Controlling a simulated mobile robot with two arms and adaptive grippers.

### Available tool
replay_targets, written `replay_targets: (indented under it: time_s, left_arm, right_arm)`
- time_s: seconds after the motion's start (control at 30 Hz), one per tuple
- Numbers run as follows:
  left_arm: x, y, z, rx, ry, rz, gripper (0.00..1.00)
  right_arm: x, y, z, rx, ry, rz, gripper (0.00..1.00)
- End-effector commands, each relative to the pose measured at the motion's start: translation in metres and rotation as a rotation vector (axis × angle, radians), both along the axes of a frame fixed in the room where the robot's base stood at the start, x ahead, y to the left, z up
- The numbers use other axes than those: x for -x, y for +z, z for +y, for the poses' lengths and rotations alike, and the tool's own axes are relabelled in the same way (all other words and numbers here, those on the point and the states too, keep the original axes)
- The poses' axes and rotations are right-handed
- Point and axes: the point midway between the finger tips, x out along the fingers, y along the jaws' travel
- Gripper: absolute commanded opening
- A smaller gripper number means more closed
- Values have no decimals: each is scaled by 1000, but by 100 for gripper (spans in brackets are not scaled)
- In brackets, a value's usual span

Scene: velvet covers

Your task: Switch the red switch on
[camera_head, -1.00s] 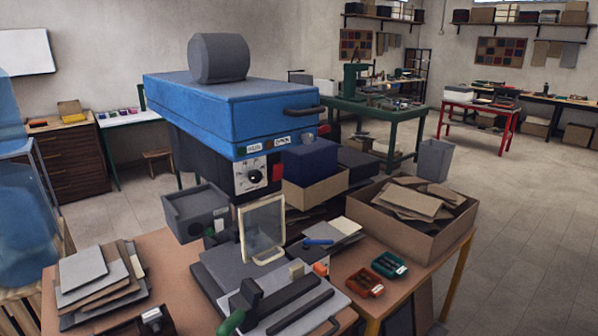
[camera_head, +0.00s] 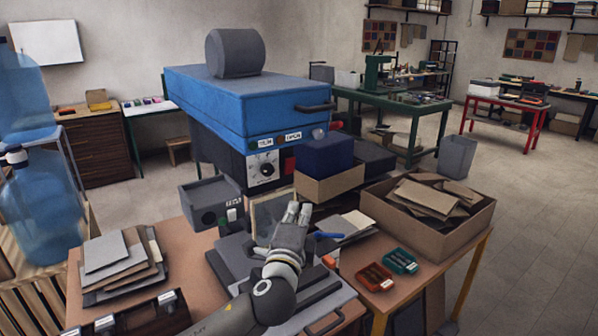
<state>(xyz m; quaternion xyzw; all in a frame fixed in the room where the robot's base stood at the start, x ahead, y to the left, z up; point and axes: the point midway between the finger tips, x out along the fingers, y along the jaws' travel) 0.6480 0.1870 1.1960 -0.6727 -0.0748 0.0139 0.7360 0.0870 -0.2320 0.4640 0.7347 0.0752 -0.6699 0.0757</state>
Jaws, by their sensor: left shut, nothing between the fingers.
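The red switch (camera_head: 289,162) is a small red patch on the dark front panel of the blue machine (camera_head: 250,105), just right of a round dial (camera_head: 267,169). It is too small to tell whether it is on or off. My left gripper (camera_head: 298,208) is shut and empty. It is below the panel and overlaps the framed clear plate in the picture, apart from the red switch. My right gripper is not in view.
A grey box (camera_head: 203,205) stands left of the panel. A dark blue box (camera_head: 332,152) on a cardboard box sits to its right. An open carton (camera_head: 455,228) of cardboard pieces and two small trays, green (camera_head: 400,262) and red (camera_head: 374,278), are on the table's right.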

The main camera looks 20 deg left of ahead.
Motion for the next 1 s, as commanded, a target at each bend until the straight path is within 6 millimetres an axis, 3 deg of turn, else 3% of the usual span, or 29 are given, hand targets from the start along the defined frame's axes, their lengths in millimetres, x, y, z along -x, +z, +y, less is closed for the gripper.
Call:
replay_targets:
  time_s: [0.13,0.57,0.77,1.0]
  left_arm:
    - [-6,14,0,-56,-2,-35,0]
    - [-8,16,0,-59,-3,-38,0]
    - [-29,22,2,-60,-1,-38,0]
    - [-66,27,6,-60,-1,-38,0]
  right_arm:
    - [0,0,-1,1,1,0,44]
    - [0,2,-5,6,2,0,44]
    - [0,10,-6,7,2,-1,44]
    - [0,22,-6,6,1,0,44]
